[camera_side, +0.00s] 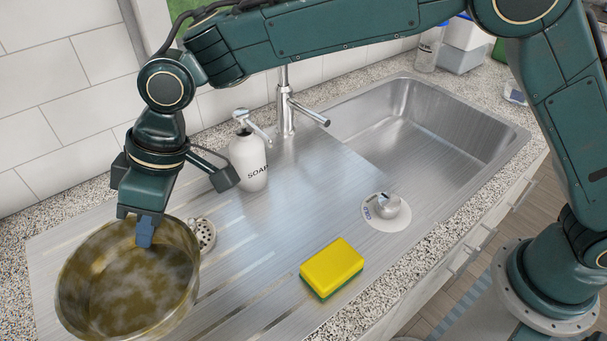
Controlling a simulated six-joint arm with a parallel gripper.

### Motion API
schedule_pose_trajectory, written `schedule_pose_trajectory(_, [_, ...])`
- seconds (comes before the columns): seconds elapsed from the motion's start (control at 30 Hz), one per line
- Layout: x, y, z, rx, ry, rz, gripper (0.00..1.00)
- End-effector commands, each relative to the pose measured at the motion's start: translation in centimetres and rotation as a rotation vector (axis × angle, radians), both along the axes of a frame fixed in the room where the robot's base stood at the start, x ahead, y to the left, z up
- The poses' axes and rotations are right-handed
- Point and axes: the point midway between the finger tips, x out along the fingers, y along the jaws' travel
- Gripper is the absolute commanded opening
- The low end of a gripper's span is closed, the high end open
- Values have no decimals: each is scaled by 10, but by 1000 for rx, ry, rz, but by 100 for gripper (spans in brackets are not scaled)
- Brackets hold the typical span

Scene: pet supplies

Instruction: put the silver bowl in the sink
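The bowl (112,290) is at the far left on the ribbed drainboard. Its metal is brown and gold with grey patches, rather than plain silver. The bottom frame edge lies close to its near side. My gripper (146,232) points down at the bowl's far rim. One blue-grey fingertip shows inside the bowl, near the far wall. The other finger is hidden behind the rim and gripper body, so its grip on the wall cannot be confirmed. The sink (410,142) has an empty steel basin at the upper right, well away from the bowl.
A white soap bottle (248,163) and the tap (286,110) stand behind the drainboard. A yellow and green sponge (331,266) lies at the front. A drain knob (386,207) sits near the basin, and a strainer (205,235) beside the bowl. The drainboard's middle is clear.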

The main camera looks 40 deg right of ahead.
Motion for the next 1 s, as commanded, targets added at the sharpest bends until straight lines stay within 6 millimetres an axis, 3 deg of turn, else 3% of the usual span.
schedule_pose_trajectory(0.33, [2, -74, 0, 4, 3, -142, 0])
schedule_pose_trajectory(0.77, [-14, -161, -8, -5, -4, -299, 0])
schedule_pose_trajectory(1.0, [-9, -228, -26, -15, -8, -436, 0])
